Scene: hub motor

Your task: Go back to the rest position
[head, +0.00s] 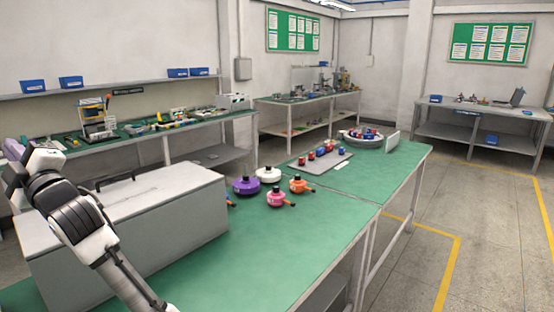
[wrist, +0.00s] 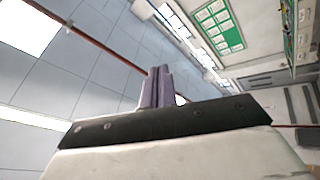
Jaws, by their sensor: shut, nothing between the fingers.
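My arm rises at the left of the head view, bent over beside the grey box. My gripper (wrist: 157,88) shows in the wrist view with its two purple fingers together and nothing between them. It points up toward the ceiling and far wall, clear of the table. In the head view the purple end of my gripper (head: 14,149) is at the far left edge, partly hidden by my wrist.
A large grey box (head: 130,225) stands on the green table (head: 270,260) near my arm. Purple (head: 246,187), white (head: 268,174), orange (head: 299,186) and pink (head: 277,198) motor parts sit mid-table. A grey tray (head: 318,166) and a round tray (head: 362,141) lie farther back.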

